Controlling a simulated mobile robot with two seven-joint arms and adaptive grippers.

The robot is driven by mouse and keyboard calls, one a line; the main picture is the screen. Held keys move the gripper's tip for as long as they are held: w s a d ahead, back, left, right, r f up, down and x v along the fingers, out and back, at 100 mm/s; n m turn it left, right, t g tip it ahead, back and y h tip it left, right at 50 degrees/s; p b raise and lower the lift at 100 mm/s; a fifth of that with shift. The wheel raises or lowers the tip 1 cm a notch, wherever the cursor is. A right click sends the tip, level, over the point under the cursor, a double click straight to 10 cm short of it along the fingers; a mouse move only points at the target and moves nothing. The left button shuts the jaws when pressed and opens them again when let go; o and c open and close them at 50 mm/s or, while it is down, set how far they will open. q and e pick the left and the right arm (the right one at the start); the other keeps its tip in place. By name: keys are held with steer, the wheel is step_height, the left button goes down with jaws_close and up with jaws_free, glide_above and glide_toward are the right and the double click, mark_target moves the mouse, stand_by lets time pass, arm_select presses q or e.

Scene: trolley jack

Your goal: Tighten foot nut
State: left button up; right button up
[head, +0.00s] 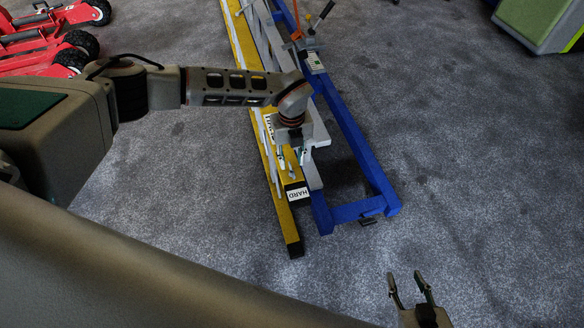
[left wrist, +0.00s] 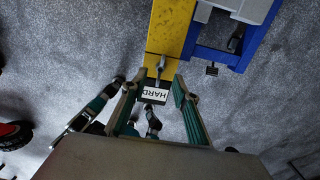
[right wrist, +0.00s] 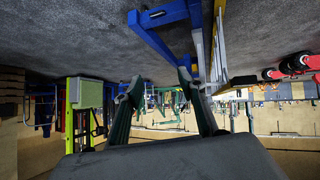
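A yellow beam (head: 285,222) with a HARD label (head: 297,193) lies beside a blue frame (head: 352,150). My left gripper (head: 291,160) is over the yellow beam near the label. In the left wrist view my left gripper (left wrist: 154,83) is open, with its fingers apart on either side of the label (left wrist: 154,94). A small grey pin-like part (left wrist: 161,66) stands on the beam between the fingertips. I cannot tell if the fingers touch it. No part is clearly recognisable as the foot nut. My right gripper (head: 406,279) is open and empty, low at the right.
A small dark foot (head: 368,221) sits at the near end of the blue frame. Red wheeled machines (head: 45,40) stand at the back left. A green-topped box (head: 540,22) is at the back right. The grey carpet right of the frame is clear.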

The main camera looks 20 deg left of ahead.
mark_target(292, 172)
arm_select(q)
step_height(292, 172, down, 5)
steer(key=shift+f+b, duration=0.1)
steer(key=shift+b, duration=0.35)
jaws_close()
